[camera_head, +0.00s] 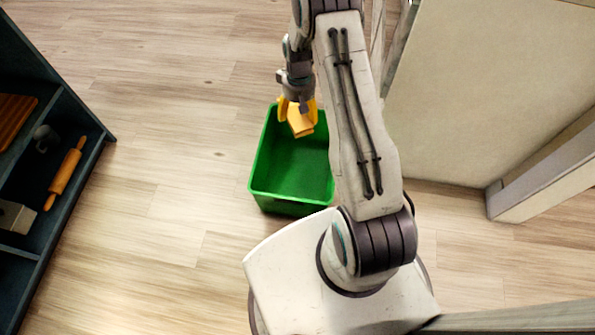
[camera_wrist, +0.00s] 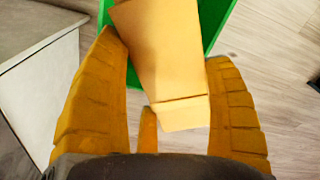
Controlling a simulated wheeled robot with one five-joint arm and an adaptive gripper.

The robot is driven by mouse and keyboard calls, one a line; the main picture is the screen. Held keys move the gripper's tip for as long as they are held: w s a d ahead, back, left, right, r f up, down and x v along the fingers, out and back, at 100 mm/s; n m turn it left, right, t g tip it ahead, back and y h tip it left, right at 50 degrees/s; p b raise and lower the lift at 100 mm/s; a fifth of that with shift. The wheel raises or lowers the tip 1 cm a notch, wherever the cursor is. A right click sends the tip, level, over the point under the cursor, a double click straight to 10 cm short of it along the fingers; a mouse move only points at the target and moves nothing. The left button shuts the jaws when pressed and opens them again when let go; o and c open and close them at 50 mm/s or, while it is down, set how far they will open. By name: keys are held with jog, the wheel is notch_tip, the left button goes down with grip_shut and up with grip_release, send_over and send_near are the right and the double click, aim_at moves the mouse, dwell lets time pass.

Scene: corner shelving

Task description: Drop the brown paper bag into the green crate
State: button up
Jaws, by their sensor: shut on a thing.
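The brown paper bag (camera_head: 300,123) is held in my gripper (camera_head: 297,108), whose yellow fingers are shut on it. In the wrist view the bag (camera_wrist: 165,60) lies tilted between the two fingers of my gripper (camera_wrist: 170,90). The green crate (camera_head: 258,170) stands on the floor, and the bag shows over its far part in the head view. The crate's visible inside is empty; its right side is hidden behind my arm. In the wrist view part of the crate (camera_wrist: 215,25) shows beyond the bag.
A dark blue shelf unit (camera_head: 85,165) at the left holds a rolling pin (camera_head: 66,173), a wooden board (camera_head: 14,118) and a grey-white box (camera_head: 16,216). A pale panel (camera_head: 480,90) stands at the right. The wooden floor (camera_head: 190,130) between shelf and crate is clear.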

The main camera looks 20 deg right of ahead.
jog(key=w+d+f+n+b, duration=0.2)
jog(key=f+b, duration=0.2)
jog(key=f, duration=0.3)
jog(key=w+d+f+n+b, duration=0.2)
jog(key=f+n+b, duration=0.1)
jog(key=f, duration=0.3)
jog(key=shift+f+b, duration=0.4)
jog(key=shift+b, duration=0.5)
jog(key=shift+f+b, duration=1.75)
jog(key=shift+f, duration=1.1)
jog(key=o, duration=1.1)
notch_tip(320, 180, up, 12)
jog(key=shift+r, duration=0.1)
